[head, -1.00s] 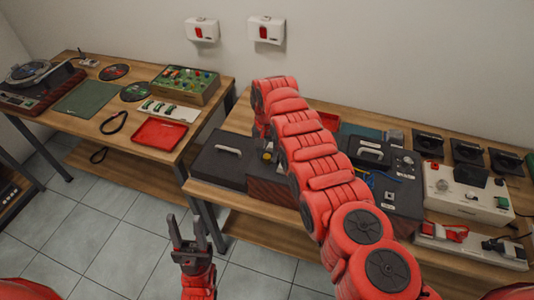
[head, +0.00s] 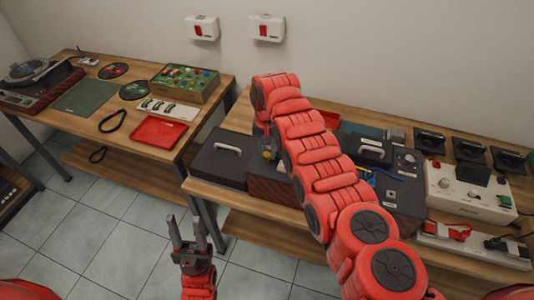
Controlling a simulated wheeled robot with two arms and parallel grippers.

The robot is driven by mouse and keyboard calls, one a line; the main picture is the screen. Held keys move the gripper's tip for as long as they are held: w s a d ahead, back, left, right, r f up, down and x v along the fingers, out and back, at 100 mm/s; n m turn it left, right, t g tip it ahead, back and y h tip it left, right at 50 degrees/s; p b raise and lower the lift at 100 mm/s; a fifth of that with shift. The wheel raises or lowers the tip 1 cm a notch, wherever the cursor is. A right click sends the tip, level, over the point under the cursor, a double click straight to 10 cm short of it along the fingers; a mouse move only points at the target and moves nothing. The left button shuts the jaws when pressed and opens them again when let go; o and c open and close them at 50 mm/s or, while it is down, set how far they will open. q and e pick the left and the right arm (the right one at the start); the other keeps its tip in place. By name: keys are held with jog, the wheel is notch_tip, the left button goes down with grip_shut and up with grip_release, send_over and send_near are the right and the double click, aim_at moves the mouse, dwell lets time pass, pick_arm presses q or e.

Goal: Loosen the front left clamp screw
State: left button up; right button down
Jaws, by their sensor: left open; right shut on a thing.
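My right arm reaches over the right bench, and my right gripper (head: 264,143) points down above a dark unit with a wood-look side (head: 270,188). It is shut at a small yellow thing (head: 267,155), which shows just below its fingers. The arm and fingers hide much of this spot, and I cannot make out a clamp screw there. My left gripper (head: 188,234) is open and empty, low over the tiled floor in front of the benches.
A black lidded case (head: 222,157) with a pale handle stands left of the unit. A cream device (head: 468,193) stands at the right. The left bench holds a red tray (head: 158,132), a green mat (head: 86,97) and a turntable (head: 38,85).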

jog(key=n+b, duration=0.5)
jog(key=shift+f, duration=0.25)
jog(key=shift+n+b, duration=0.95)
jog(key=shift+n, duration=0.15)
jog(key=shift+r+n+b, duration=0.15)
jog(key=shift+n+b, duration=0.4)
jog(key=shift+n, duration=1.35)
jog(key=n, duration=0.2)
jog(key=shift+r+n+b, duration=0.1)
jog(key=shift+n+b, duration=0.2)
jog(key=shift+b, duration=0.05)
jog(key=n, duration=0.5)
jog(key=shift+n, duration=0.3)
